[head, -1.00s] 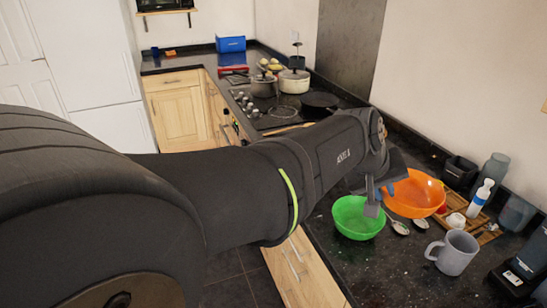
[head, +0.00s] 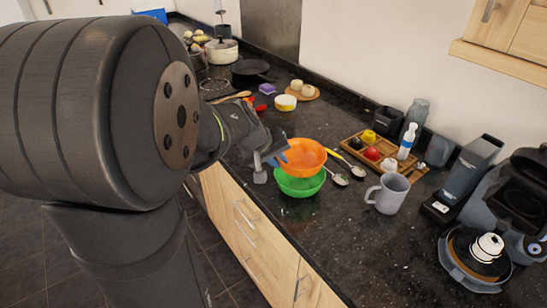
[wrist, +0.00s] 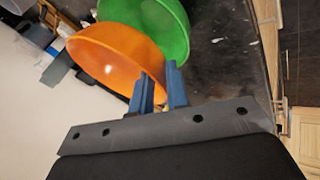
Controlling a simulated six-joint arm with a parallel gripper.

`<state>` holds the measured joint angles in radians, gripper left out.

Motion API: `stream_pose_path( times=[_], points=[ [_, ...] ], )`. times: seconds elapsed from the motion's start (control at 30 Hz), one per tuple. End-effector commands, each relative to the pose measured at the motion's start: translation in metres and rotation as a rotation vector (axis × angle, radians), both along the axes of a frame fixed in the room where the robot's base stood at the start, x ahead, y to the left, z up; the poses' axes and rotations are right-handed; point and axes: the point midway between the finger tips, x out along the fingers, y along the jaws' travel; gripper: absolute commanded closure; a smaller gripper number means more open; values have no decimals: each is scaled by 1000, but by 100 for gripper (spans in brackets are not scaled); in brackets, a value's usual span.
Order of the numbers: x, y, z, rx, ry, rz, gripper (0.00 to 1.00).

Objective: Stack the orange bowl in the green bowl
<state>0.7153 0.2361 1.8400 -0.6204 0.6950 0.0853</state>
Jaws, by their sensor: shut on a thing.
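The orange bowl (head: 305,156) is held at its near left rim by my gripper (head: 279,160). In the head view it appears directly above the green bowl (head: 300,188), covering most of its opening, and I cannot tell whether they touch. The green bowl stands on the dark counter near its front edge. In the wrist view, my gripper (wrist: 160,78) has its blue fingers on either side of the orange bowl's wall (wrist: 112,60). The green bowl (wrist: 165,22) shows partly behind it there.
Two spoons (head: 340,180) lie just right of the bowls. A grey mug (head: 388,193) stands further right. A wooden tray (head: 362,155) with small items and a white bottle (head: 407,140) is behind. A coffee machine (head: 515,205) stands at the far right. The front counter is clear.

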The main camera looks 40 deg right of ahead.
Motion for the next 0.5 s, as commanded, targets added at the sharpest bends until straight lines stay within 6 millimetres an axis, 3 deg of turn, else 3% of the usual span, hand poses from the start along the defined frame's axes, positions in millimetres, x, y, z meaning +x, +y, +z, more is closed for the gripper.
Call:
stream_pose_path(
  times=[0.5],
  points=[
    [0, 0, -10, 0, -1, 0, 100]
  ],
)
